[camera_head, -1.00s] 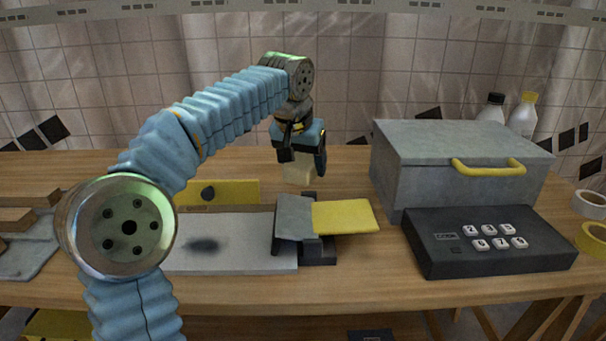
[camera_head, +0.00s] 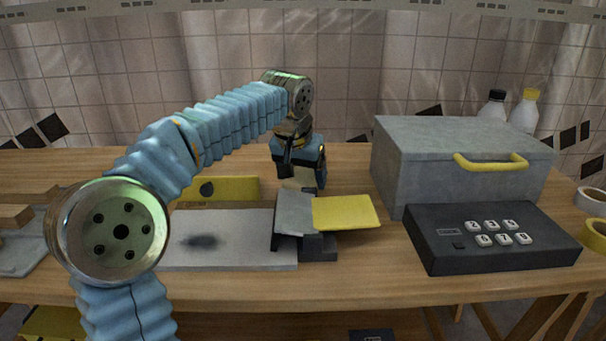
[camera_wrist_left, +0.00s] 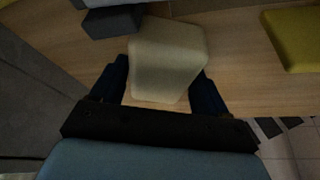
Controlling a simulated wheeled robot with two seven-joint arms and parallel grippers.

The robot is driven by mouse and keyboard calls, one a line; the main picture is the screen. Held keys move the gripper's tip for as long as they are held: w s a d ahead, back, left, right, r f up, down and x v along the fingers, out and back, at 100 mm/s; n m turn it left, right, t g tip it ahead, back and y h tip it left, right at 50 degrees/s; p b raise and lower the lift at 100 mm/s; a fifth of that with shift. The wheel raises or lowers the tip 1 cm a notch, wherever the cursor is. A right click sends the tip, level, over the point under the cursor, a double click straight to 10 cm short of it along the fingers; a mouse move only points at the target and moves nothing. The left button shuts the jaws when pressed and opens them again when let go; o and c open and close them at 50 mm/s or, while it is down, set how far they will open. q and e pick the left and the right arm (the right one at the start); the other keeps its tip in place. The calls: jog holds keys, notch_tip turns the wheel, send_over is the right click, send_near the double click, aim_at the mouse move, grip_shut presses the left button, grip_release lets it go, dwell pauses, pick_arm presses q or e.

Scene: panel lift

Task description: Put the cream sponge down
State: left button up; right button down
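The cream sponge (camera_wrist_left: 165,60) is a pale block between the two dark fingers of my left gripper in the left wrist view. Both fingers lie against its sides, and the gripper is shut on it. In the head view the sponge (camera_head: 297,184) shows under my left gripper (camera_head: 302,178), low over the bench just behind the grey and yellow fixture. Its lower part is hidden there, so I cannot tell whether it touches the bench. My right gripper is in neither view.
The fixture has a grey plate (camera_head: 294,214) and a yellow plate (camera_head: 345,212). A white board (camera_head: 235,255) with a dark smudge lies left, before a yellow panel (camera_head: 232,187). A grey box (camera_head: 455,160) and a dark keypad (camera_head: 490,240) stand right on the wooden bench (camera_head: 370,275).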

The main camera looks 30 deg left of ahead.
pick_arm(q)
jog(key=o, duration=0.3)
jog(key=shift+r, duration=0.15)
jog(key=p+v, duration=0.3)
jog(key=v, duration=1)
jog(key=shift+w, duration=0.2)
